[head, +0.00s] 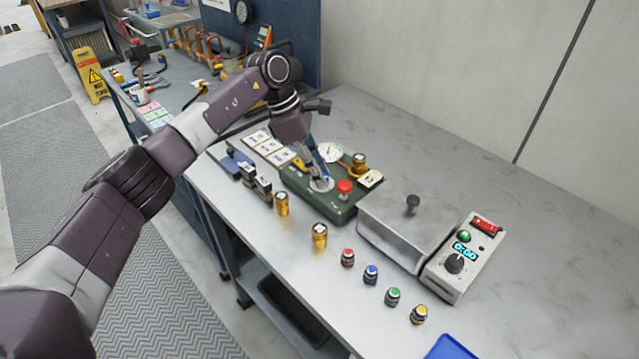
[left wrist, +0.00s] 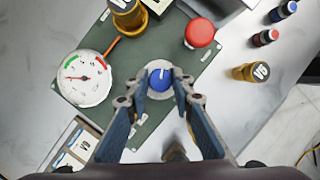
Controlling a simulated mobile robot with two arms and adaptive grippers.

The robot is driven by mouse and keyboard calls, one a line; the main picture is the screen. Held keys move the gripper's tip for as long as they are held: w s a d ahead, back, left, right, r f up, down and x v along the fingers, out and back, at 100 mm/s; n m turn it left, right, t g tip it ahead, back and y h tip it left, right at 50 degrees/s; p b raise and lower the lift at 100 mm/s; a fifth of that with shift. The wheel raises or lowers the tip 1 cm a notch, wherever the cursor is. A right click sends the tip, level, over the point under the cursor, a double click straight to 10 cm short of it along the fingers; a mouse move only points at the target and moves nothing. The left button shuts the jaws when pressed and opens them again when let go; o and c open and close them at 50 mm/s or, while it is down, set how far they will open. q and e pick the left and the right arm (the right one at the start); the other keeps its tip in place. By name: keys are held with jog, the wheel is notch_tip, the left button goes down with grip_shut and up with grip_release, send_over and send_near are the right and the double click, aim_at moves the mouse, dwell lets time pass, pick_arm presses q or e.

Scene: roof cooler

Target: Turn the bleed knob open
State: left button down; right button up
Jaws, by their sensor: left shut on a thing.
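A blue knob (left wrist: 159,80) with a white pointer line sits in a pale round plate on a green unit (left wrist: 125,62). In the left wrist view the pointer line points up, toward the top of the picture. My left gripper (left wrist: 160,84) has its fingers on both sides of the knob and is shut on it. In the head view the left gripper (head: 321,183) reaches down onto the green unit (head: 337,213) and hides the knob. The white dial gauge (left wrist: 85,78) beside it has green and red bands. My right gripper is not in view.
A red mushroom button (head: 345,187) and a brass cylinder (head: 358,163) stand close to the gripper on the unit. A metal box (head: 405,235) and a control box (head: 462,258) stand to the right. Brass cylinders and coloured-top bottles (head: 371,274) line the front.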

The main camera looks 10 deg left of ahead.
pick_arm(q)
jog(key=m+g+b, duration=0.1)
jog(key=m, duration=0.1)
jog(key=shift+w+f+m+b, duration=0.1)
jog(key=shift+m+b, duration=0.25)
jog(key=shift+m, duration=0.05)
jog(key=shift+m+g, duration=0.5)
jog(key=shift+m, duration=0.7)
jog(key=shift+m+y+b, duration=0.3)
jog(key=shift+m, duration=0.4)
jog(key=c, duration=1.7)
grip_release()
jog(key=shift+n, duration=0.4)
